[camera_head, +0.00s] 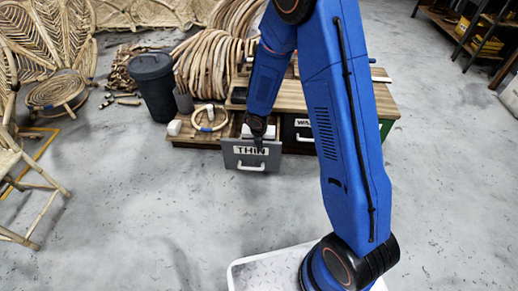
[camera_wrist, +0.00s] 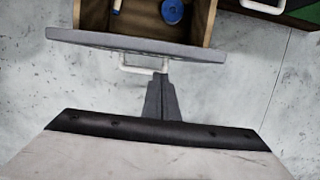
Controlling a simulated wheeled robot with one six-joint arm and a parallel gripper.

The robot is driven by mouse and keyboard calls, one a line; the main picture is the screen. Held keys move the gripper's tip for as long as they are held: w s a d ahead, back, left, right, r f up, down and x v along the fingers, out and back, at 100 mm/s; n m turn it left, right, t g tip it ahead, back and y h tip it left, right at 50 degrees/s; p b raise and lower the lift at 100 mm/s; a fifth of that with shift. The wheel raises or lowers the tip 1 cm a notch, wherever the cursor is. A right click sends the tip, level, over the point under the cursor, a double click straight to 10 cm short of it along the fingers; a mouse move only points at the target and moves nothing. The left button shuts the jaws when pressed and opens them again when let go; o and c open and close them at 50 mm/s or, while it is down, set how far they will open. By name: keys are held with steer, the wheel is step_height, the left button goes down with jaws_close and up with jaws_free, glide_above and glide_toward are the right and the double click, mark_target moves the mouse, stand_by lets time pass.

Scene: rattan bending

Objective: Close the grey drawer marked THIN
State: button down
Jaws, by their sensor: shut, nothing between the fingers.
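The grey drawer (camera_head: 232,160) marked THIN stands pulled out from the wooden bench, with a white handle on its front. In the wrist view, the drawer's grey front (camera_wrist: 100,40) runs across the top, with its open wooden inside behind it. The white handle (camera_wrist: 138,69) is below the front. My gripper (camera_head: 258,148) is shut and empty, pointing down at the drawer front and covering part of the label's right end. In the wrist view, its fingertips (camera_wrist: 162,77) are at the handle's right end; I cannot tell whether they touch.
A blue round item (camera_wrist: 172,11) lies inside the drawer. Another dark drawer (camera_head: 300,130) is to the right. A black bin (camera_head: 155,88) and rattan coils (camera_head: 207,68) stand to the left and behind. The floor in front of the drawer is clear.

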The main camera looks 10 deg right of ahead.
steer(key=shift+w+d, duration=0.2)
steer(key=shift+w, duration=0.4)
steer(key=shift+w+d, duration=0.2)
steer(key=shift+w, duration=0.35)
steer(key=shift+w, duration=0.15)
